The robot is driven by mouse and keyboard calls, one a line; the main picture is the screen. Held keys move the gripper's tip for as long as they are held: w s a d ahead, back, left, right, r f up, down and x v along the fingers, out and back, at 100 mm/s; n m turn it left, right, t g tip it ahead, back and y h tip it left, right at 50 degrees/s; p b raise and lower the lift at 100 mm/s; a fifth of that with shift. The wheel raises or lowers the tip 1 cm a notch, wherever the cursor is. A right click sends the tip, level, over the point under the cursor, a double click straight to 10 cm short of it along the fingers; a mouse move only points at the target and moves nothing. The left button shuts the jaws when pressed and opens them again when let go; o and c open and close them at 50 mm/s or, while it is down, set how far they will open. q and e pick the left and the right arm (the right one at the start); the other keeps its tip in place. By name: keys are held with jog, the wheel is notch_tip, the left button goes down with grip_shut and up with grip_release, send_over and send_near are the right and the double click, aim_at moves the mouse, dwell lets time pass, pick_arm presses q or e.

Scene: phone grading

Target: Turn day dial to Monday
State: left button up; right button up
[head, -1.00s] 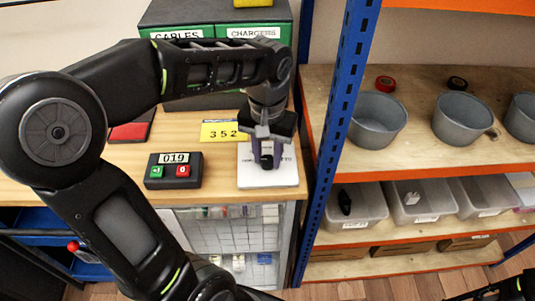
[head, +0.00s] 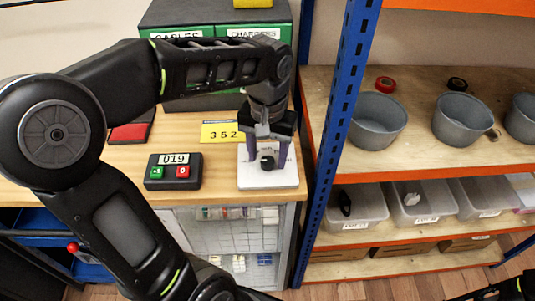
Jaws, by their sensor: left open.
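The day dial is a small black knob (head: 267,162) on a white plate (head: 269,182) at the right end of the wooden table. The lettering on the plate is too small to read and partly hidden. My left gripper (head: 267,158) points down over the plate, open, with its purple fingers apart on the left and right of the knob. I cannot tell whether the fingers touch it. Part of my right arm may show at the lower right edge, but its gripper fingers cannot be made out.
A black counter box (head: 173,171) reading 019, with green and red buttons, sits left of the plate. A yellow card (head: 220,132) reading 352 lies behind. A blue post (head: 345,100) and shelves with grey bowls (head: 463,118) stand at right.

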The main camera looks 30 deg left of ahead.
aim_at(268, 160)
pick_arm(q)
notch_tip(268, 160, up, 8)
jog(key=shift+f, duration=0.25)
dwell(0.5)
